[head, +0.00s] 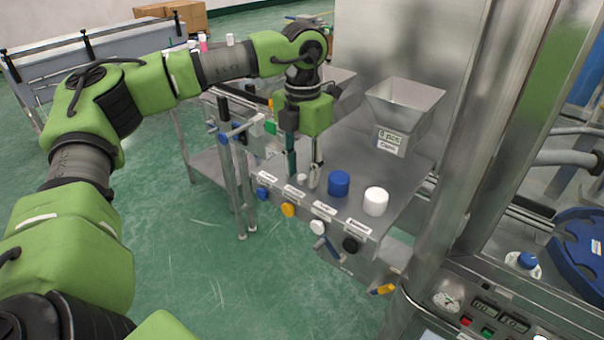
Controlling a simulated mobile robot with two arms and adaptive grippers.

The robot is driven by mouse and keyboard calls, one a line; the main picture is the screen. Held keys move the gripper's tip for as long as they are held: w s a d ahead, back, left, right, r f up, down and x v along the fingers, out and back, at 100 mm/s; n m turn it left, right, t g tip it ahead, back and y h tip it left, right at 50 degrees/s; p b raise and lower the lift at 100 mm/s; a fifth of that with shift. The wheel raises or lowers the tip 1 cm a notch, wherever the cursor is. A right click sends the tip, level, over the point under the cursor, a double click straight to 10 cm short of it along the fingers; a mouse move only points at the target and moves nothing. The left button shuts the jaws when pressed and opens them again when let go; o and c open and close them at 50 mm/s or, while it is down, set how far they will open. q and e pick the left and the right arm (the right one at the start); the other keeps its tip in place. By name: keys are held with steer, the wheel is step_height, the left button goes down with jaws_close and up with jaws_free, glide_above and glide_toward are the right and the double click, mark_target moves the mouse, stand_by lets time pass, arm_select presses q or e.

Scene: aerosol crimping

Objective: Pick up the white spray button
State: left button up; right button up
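A small white piece, which looks like the white spray button (302,177), is on the steel table near its front left edge. My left gripper (303,181) points straight down over it with its two fingers apart, one on each side of the button. I see a gap between the fingers and the button, so the gripper looks open. How close the fingertips are to the table top is hard to tell. My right gripper is not in view.
A blue cap (338,183) and a larger white cap (376,201) stand to the right on the steel table (352,208). A metal hopper (404,112) stands behind. Coloured knobs line the table's front. A steel frame post (462,190) rises at the right.

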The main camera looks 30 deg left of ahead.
arm_select(q)
steer(key=shift+w, duration=0.1)
steer(key=c, duration=0.7)
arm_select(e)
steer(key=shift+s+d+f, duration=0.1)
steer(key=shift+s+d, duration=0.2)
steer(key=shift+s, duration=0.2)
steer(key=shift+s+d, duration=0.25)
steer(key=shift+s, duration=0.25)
arm_select(q)
steer(key=shift+r, duration=0.1)
steer(key=shift+c, duration=0.2)
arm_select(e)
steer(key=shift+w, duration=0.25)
